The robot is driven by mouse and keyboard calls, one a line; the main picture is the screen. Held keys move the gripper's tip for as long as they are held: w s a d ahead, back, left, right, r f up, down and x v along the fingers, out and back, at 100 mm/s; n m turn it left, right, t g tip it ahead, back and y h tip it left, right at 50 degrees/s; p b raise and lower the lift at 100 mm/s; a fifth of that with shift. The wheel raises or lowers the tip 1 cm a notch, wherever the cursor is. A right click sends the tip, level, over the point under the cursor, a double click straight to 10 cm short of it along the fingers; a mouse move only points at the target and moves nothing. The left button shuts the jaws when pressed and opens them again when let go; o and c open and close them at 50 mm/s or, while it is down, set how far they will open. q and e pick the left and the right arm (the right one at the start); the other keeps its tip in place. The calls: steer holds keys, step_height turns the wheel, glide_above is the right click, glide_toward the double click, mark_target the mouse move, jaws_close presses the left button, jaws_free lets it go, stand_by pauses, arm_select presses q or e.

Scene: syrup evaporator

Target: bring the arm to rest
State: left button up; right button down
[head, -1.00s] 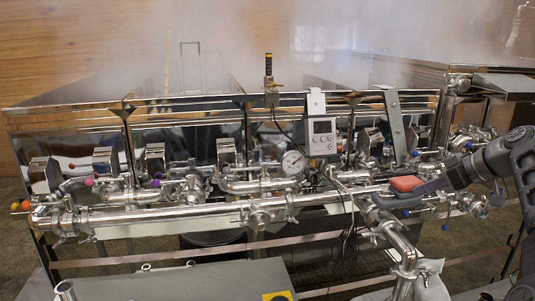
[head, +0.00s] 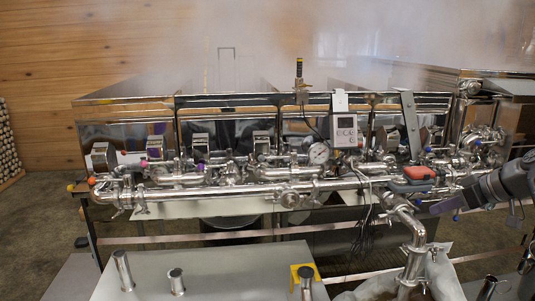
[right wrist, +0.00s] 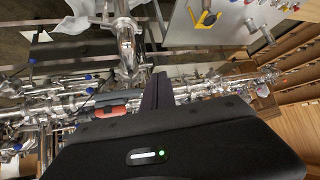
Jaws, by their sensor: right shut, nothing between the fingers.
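My right arm comes in from the right edge in the head view. Its gripper (head: 447,206) points left, with its dark purple fingers together and nothing between them. The fingers are in front of the steel pipework, a little below and right of a red-topped grey block (head: 419,173). In the right wrist view the shut fingers (right wrist: 157,92) stick out past the dark gripper body, and the red block (right wrist: 112,108) shows to their left. My left gripper is not in view.
A steel evaporator (head: 225,120) steams behind a long pipe (head: 230,192) with several valves, a round gauge (head: 319,153) and a grey controller box (head: 344,130). A steel table (head: 200,262) with upright pipe stubs stands in front. Open floor (head: 45,225) lies at the left.

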steer(key=w+a+f+m+g, duration=0.1)
steer(key=w+a+f+m, duration=0.15)
steer(key=f, duration=0.85)
steer(key=w+a+f+m+g, duration=0.1)
steer(key=a+f, duration=0.2)
steer(key=f, duration=0.8)
steer(key=s+a+f+m+g, duration=0.1)
steer(key=s+a+f, duration=0.3)
steer(key=f, duration=0.5)
steer(key=s+a+f+m+g, duration=0.1)
steer(key=a+f, duration=0.4)
steer(key=f, duration=0.4)
steer(key=s+a+f+m+g, duration=0.1)
steer(key=s+a+f, duration=0.6)
steer(key=s+f, duration=0.15)
steer(key=s+a+f+m+g, duration=0.1)
steer(key=s+a+f+g, duration=0.1)
steer(key=s+a+f, duration=0.65)
steer(key=s+a+g, duration=0.1)
steer(key=s+a, duration=0.3)
steer(key=s, duration=0.6)
steer(key=s+a, duration=0.3)
steer(key=s, duration=0.8)
steer(key=shift+n, duration=0.45)
steer(key=w+a+b, duration=0.1)
steer(key=w+f+b, duration=0.1)
steer(key=w+a+b, duration=0.1)
steer(key=shift+w+a+f+b, duration=0.2)
steer(key=shift+w+a+b, duration=0.1)
steer(key=shift+w+b, duration=0.1)
